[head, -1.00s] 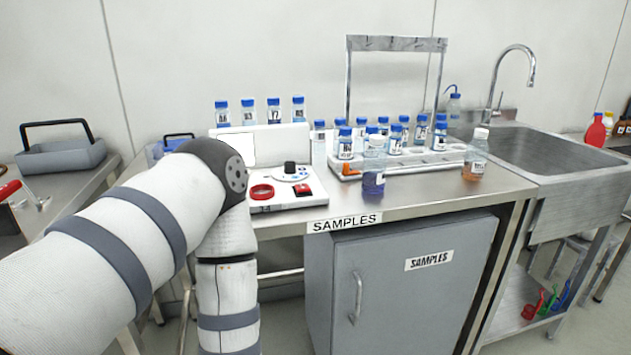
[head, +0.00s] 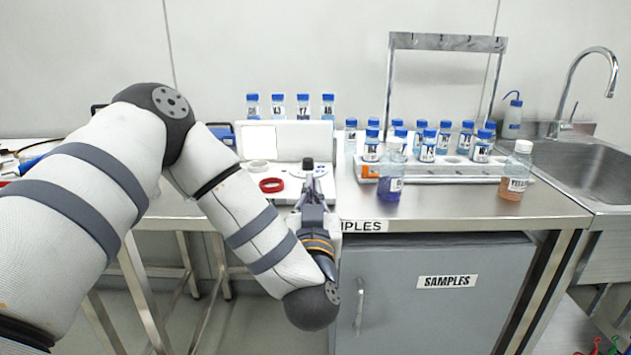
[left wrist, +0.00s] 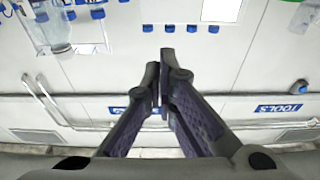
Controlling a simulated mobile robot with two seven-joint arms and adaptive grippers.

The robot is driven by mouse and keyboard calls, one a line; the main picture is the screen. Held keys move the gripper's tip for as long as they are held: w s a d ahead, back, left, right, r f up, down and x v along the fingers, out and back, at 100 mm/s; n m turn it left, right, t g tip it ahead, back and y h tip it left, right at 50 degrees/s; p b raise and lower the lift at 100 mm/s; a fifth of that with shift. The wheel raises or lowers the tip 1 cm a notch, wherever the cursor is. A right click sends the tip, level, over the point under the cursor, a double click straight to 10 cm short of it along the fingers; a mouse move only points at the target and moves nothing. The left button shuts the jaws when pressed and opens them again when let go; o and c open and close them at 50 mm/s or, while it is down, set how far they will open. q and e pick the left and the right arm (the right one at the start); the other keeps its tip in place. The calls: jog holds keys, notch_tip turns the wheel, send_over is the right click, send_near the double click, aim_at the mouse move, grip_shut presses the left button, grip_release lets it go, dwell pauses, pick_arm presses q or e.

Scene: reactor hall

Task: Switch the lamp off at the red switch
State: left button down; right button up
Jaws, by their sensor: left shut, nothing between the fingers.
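The white device (head: 300,130) stands at the back of the steel bench, with a bright white panel (head: 260,143) on its upright back. My left gripper (head: 311,180) is over the right part of that base, shut and empty. My right gripper is not in view.
A rack (head: 440,178) of blue-capped bottles stands right of the device. A bottle of purple liquid (head: 391,185) and an orange one (head: 516,180) stand near the bench front. A sink (head: 585,170) is at the right. The bench front between the two bottles is clear.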

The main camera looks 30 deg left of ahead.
pick_arm(q)
jog(key=b+x, duration=0.1)
jog(key=x, duration=0.9)
jog(key=shift+w+f, duration=0.1)
jog(key=shift+f, duration=0.1)
jog(key=f, duration=0.3)
jog(key=shift+s+d, duration=0.15)
jog(key=shift+s, duration=0.1)
jog(key=shift+s+d+f, duration=0.1)
jog(key=shift+f, duration=0.25)
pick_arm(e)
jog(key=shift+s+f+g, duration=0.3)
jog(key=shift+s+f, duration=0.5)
